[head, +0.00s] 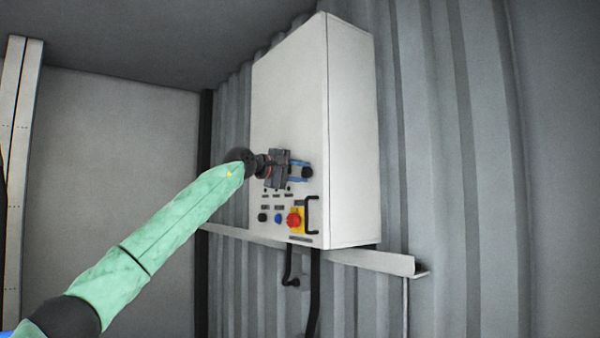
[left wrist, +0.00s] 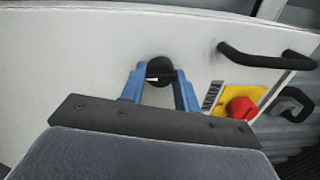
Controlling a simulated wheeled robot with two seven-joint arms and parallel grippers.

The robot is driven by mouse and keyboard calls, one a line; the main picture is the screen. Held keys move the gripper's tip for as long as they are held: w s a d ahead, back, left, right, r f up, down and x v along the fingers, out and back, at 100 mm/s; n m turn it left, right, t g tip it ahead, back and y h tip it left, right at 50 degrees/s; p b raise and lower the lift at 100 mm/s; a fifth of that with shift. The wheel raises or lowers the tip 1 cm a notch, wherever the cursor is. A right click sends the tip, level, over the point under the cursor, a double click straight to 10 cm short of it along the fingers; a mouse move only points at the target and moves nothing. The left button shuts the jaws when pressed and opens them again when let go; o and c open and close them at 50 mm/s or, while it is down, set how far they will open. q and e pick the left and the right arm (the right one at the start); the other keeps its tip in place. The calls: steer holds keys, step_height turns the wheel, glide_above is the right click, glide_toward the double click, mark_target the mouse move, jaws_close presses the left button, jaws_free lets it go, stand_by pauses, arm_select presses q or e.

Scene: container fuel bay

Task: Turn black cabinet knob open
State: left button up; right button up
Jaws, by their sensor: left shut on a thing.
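The black knob (head: 307,172) sits on the front of the white cabinet (head: 290,90). In the left wrist view the knob (left wrist: 159,70) has a white mark that points sideways, to the left. My left gripper (head: 304,171) has its blue fingers on either side of the knob and is shut on it; it also shows in the left wrist view (left wrist: 160,78). The fingertips partly cover the knob's sides. My right gripper is in neither view.
A red button (head: 294,220) on a yellow plate, a blue button (head: 278,218) and a black knob (head: 262,217) sit below. A black handle (head: 312,215) sticks out to their right. A metal rail (head: 370,262) runs under the cabinet along the corrugated wall (head: 440,150).

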arm_select(q)
steer(key=shift+a+r+m, duration=0.1)
steer(key=shift+r+m, duration=0.2)
steer(key=shift+m, duration=0.1)
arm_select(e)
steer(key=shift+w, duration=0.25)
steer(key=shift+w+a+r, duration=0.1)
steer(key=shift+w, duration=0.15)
arm_select(q)
steer(key=o, duration=0.9)
steer(key=shift+o, duration=0.3)
steer(key=shift+f, duration=0.1)
steer(key=shift+s+a+f, duration=0.1)
steer(key=shift+s+a+b, duration=0.45)
steer(key=shift+a+b, duration=0.1)
steer(key=shift+b, duration=0.05)
steer(key=b+v, duration=0.2)
steer(key=v, duration=0.4)
steer(key=shift+r, duration=0.2)
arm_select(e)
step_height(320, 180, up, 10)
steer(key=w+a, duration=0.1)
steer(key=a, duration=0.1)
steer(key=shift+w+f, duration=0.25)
